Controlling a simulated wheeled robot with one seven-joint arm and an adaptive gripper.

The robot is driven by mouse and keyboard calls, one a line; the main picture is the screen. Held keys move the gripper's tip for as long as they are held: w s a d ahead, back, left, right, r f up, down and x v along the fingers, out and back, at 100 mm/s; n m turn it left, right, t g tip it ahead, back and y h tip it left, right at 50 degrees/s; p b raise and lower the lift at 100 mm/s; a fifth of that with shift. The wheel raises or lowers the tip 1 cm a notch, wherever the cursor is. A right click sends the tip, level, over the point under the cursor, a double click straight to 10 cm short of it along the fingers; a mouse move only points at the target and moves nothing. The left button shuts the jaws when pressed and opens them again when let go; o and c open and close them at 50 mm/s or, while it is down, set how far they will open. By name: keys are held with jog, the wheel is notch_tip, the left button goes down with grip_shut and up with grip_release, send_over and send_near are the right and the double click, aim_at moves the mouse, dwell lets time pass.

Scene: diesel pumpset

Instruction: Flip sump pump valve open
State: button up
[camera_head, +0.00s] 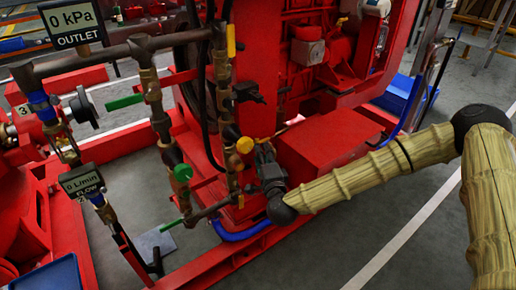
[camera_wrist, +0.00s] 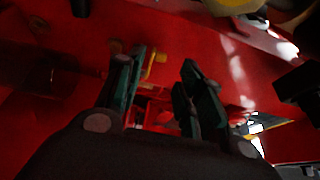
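My gripper (camera_head: 264,150) is low among the pipes in the head view, pointing at the red frame. A round yellow knob (camera_head: 244,145) is just left of its fingers. In the wrist view my gripper (camera_wrist: 162,62) has its two dark fingers apart with nothing held. A small yellow piece (camera_wrist: 154,66) shows between the fingertips, nearer the left finger; I cannot tell whether they touch. Other valve handles are an upright yellow lever (camera_head: 231,40), a green lever (camera_head: 124,102), a lower green lever (camera_head: 171,224) and a round green knob (camera_head: 183,173). No label marks the sump pump valve.
Brass and dark pipes (camera_head: 158,110) stand close left of my gripper. A red box (camera_head: 330,140) lies right behind it, and a blue hose (camera_head: 240,234) runs below. The outlet gauge (camera_head: 73,24) reads 0 kPa; the flow gauge (camera_head: 82,184) reads 0 L/min.

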aim_at(257, 142)
jog(key=shift+b+x, duration=0.75)
jog(key=shift+x, duration=2.2)
jog(key=shift+c, duration=0.5)
grip_shut()
